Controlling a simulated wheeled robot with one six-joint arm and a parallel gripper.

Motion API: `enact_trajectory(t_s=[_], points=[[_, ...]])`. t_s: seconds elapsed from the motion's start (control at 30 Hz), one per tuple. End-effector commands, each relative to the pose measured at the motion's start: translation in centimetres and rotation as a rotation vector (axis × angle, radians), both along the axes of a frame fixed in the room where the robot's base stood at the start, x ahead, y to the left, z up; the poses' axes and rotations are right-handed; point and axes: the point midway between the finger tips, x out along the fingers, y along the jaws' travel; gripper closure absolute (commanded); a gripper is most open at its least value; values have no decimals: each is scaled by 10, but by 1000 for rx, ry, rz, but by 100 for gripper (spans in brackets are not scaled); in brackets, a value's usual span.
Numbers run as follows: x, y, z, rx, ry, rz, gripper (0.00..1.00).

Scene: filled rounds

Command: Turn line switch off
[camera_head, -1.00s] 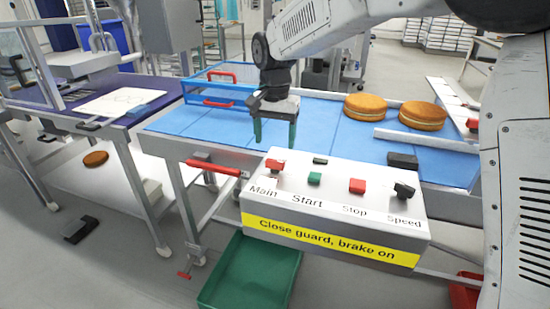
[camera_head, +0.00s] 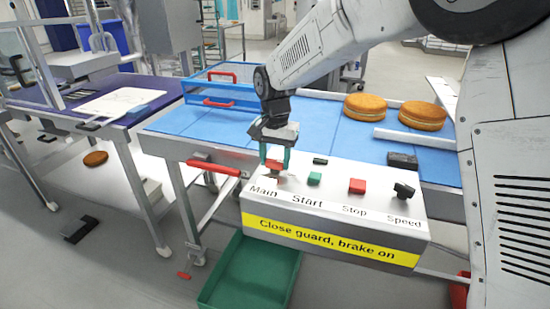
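The white control box (camera_head: 318,218) carries switches labelled Main, Start, Stop and Speed. The red Main switch (camera_head: 273,166) sits at the box's left end, partly covered by my gripper. My gripper (camera_head: 274,164) has green fingers and points down at this switch, one finger to each side of it. The fingers stand apart. I cannot tell whether they touch the switch. No switch here is labelled "line".
Beside Main are the green Start button (camera_head: 314,179), red Stop button (camera_head: 357,186) and black Speed knob (camera_head: 404,191). A blue-framed guard (camera_head: 222,86) and round cakes (camera_head: 422,115) are on the blue conveyor (camera_head: 345,137) behind. A green crate (camera_head: 250,272) stands below.

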Motion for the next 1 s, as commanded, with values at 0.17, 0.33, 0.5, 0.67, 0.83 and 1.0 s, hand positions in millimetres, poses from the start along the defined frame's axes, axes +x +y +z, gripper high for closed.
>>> enact_trajectory(t_s=[0.17,0.33,0.5,0.67,0.83,1.0], points=[[0,0,0,0,0,8,76],[0,0,0,0,0,50,76],[0,0,1,0,0,146,76],[0,0,1,0,0,280,76],[0,0,1,0,0,441,76],[0,0,1,0,-1,602,76]])
